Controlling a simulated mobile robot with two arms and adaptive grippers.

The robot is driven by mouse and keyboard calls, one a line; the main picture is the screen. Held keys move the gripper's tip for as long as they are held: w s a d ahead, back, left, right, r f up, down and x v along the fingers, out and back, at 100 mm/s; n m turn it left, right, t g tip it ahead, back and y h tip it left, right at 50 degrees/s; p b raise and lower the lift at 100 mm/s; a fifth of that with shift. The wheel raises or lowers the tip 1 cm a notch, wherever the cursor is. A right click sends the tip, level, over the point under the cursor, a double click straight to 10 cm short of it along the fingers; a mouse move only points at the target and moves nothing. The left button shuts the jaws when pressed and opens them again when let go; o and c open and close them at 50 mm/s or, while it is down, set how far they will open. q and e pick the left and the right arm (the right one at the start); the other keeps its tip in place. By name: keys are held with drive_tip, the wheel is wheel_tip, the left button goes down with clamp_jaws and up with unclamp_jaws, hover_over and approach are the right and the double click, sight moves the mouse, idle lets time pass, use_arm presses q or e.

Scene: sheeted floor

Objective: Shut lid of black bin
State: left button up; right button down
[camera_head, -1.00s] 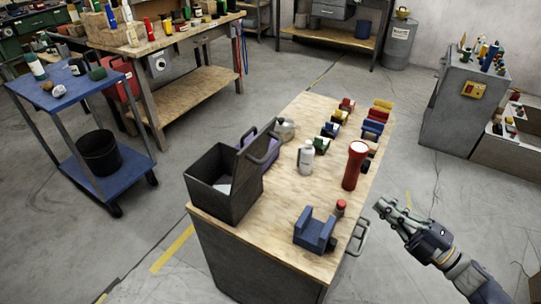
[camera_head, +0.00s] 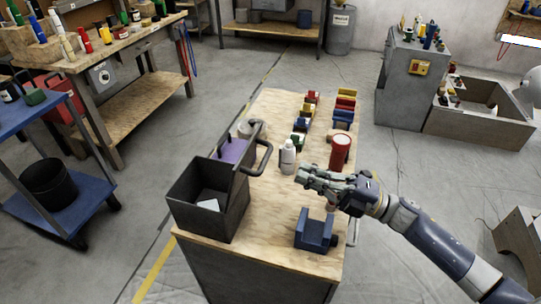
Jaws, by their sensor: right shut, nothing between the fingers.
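The black bin (camera_head: 210,205) stands on the near left part of the wood-topped bench (camera_head: 262,250). A pale item (camera_head: 209,205) lies inside the bin. My right gripper (camera_head: 303,175) is shut and empty. It is over the bench, to the right of the lid handle and apart from it, pointing left. My left gripper is not in view.
A blue block-shaped holder (camera_head: 315,231) sits at the near right. A purple object (camera_head: 232,150) is behind the bin. Several colored blocks line the far bench.

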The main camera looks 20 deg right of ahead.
sight(268, 159)
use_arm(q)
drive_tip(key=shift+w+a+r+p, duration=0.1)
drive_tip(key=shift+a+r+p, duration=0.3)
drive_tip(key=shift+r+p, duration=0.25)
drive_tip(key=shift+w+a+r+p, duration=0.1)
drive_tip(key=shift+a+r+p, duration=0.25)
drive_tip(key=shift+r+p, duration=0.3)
use_arm(e)
drive_tip(key=x, duration=0.9)
drive_tip(key=shift+f, duration=0.15)
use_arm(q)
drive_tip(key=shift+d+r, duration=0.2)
